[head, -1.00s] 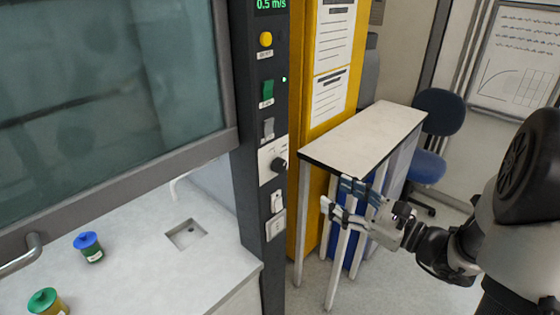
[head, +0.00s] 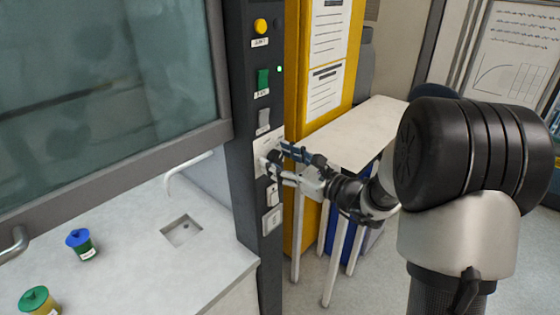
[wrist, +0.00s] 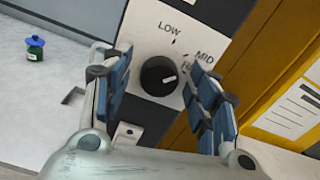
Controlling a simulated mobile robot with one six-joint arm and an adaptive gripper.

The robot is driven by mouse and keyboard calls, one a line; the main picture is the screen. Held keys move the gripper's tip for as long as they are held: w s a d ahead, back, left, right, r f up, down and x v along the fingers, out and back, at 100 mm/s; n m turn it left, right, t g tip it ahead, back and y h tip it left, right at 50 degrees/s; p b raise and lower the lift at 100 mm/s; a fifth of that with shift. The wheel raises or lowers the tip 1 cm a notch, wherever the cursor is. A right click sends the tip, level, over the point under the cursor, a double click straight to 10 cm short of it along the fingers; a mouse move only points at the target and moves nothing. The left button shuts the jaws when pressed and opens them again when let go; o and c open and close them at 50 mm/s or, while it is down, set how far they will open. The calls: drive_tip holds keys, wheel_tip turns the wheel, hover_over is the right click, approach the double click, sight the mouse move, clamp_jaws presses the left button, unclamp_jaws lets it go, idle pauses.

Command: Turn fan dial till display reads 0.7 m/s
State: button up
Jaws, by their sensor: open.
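The fan dial (wrist: 157,77) is a round black knob with a white pointer mark on a white plate (wrist: 190,32) marked LOW and MID; a further label is partly hidden by a finger. The pointer mark faces right in the wrist view. My gripper (head: 279,165) is open at the dark control column (head: 245,105), its blue-padded fingers on either side of the dial in the wrist view. I cannot tell whether they touch it. In the head view the gripper largely covers the dial. The speed display is out of view now.
On the column are a yellow button (head: 261,26), a green switch (head: 263,78), a grey switch (head: 264,118) and sockets (head: 271,220) below. A yellow cabinet (head: 300,75) and a white-topped table (head: 360,130) stand to the right. A fume hood sash (head: 100,80) is left.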

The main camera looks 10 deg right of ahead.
drive_tip(key=shift+c, duration=0.4)
drive_tip(key=c, duration=1)
drive_tip(key=shift+p, duration=0.3)
drive_tip(key=m+p, duration=0.4)
drive_tip(key=m, duration=0.1)
drive_tip(key=shift+w+r+p, duration=0.1)
drive_tip(key=shift+r+p, duration=0.05)
drive_tip(key=shift+p, duration=0.25)
drive_tip(key=shift+m+p, duration=1.55)
drive_tip(key=shift+m, duration=0.35)
drive_tip(key=shift+f, duration=0.2)
drive_tip(key=o, duration=1.1)
